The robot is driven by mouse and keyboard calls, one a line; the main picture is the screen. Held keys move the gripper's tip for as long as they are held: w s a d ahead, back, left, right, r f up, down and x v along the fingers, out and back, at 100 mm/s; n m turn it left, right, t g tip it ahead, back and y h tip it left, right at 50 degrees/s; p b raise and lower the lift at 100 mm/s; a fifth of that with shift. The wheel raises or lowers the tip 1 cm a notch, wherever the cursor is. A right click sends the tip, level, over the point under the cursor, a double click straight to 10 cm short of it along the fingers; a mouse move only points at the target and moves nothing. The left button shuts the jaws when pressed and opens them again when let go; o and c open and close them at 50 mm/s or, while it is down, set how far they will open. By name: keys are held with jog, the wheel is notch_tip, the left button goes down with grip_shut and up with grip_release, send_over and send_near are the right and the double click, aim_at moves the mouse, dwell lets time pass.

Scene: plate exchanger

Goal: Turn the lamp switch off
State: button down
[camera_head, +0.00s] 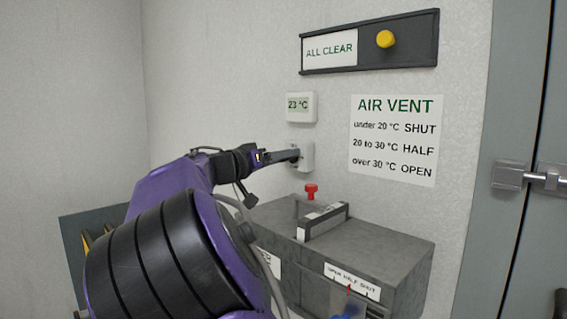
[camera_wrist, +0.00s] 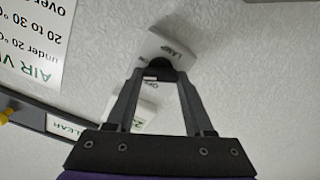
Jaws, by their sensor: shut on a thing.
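The lamp switch (camera_head: 306,157) is a small white plate on the wall, below the thermometer. It also shows in the wrist view (camera_wrist: 176,46), marked LAMP, with ON and OFF lettering partly covered by the fingers. My gripper (camera_head: 294,155) reaches it from the left in the head view. In the wrist view its fingertips (camera_wrist: 158,74) meet at the dark toggle of the switch and are shut on it. The fingers hide most of the toggle, so I cannot tell which way it is set.
A thermometer (camera_head: 301,107) reads 23 °C above the switch. An ALL CLEAR panel (camera_head: 370,42) with a yellow knob and an AIR VENT sign (camera_head: 394,139) are on the wall. A grey door (camera_head: 520,120) is at right.

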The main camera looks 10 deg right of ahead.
jog(key=shift+w+f+n+p, duration=0.1)
jog(key=shift+n+p, duration=0.45)
jog(key=shift+n, duration=2.65)
jog(key=shift+f+n+p, duration=0.1)
jog(key=shift+n+p, duration=0.45)
jog(key=shift+n, duration=2.65)
jog(key=shift+c, duration=1.4)
grip_release()
